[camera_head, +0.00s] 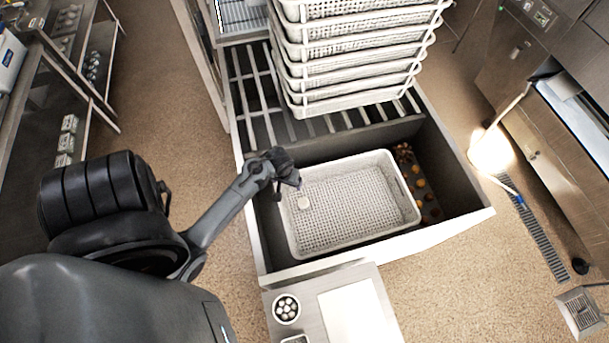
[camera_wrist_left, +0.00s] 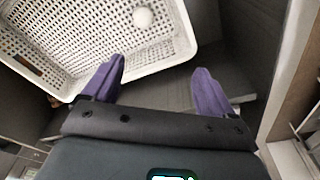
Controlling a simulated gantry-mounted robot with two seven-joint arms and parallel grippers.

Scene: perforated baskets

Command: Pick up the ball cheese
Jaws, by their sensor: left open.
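The ball cheese (camera_head: 303,203) is a small white round piece. It lies in the white perforated basket (camera_head: 350,240), near its left side in the head view. In the left wrist view the ball cheese (camera_wrist_left: 143,17) shows at the top, on the basket's (camera_wrist_left: 160,62) perforated floor. My left gripper (camera_head: 291,182) is above the basket's left edge in the head view, a short way from the cheese. My right gripper is in neither view.
The basket sits in a grey open bin (camera_head: 455,212). A stack of several white baskets (camera_head: 365,75) stands on a slatted rack behind it. A metal side table (camera_head: 310,310) with a small bowl (camera_head: 286,308) stands in front. Several small round things lie right of the basket.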

